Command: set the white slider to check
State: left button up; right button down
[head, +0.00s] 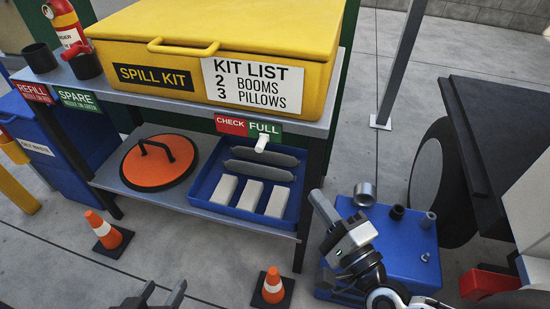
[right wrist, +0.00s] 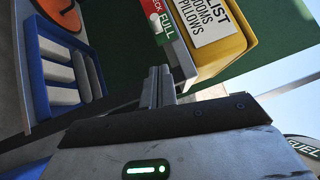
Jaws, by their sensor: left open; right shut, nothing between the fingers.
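The white slider (head: 263,144) is a small knob on the front edge of the grey shelf. It stands at the green FULL label (head: 264,130), to the right of the red CHECK label (head: 231,125). My right gripper (head: 320,200) is shut and empty, below and to the right of the slider, apart from it in the head view. My left gripper (head: 152,294) is open and empty at the bottom edge, far from the slider.
A yellow spill kit box (head: 215,45) stands on the shelf above the labels. Below are a blue tray (head: 225,208) with white and grey pillows and booms, and an orange disc (head: 150,172). A blue container (head: 400,250) lies behind my right gripper. Two cones (head: 272,287) stand on the floor.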

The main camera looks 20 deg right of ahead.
send_near(267, 141)
jog(key=w+d, duration=0.2)
jog(key=w+a, duration=0.1)
jog(key=w+a+p, duration=0.1)
jog(key=shift+a+r, duration=0.3)
jog(key=shift+r, duration=0.05)
pick_arm(q)
jog(key=shift+s+a+r+t, duration=0.1)
jog(key=shift+a+r+t, duration=0.1)
jog(key=shift+r, duration=0.45)
jog(key=shift+a+r+t, duration=0.1)
jog(key=shift+a+r, duration=0.05)
jog(key=shift+r, duration=0.45)
pick_arm(e)
jog(key=shift+w+a, duration=0.35)
jog(key=shift+a, duration=0.15)
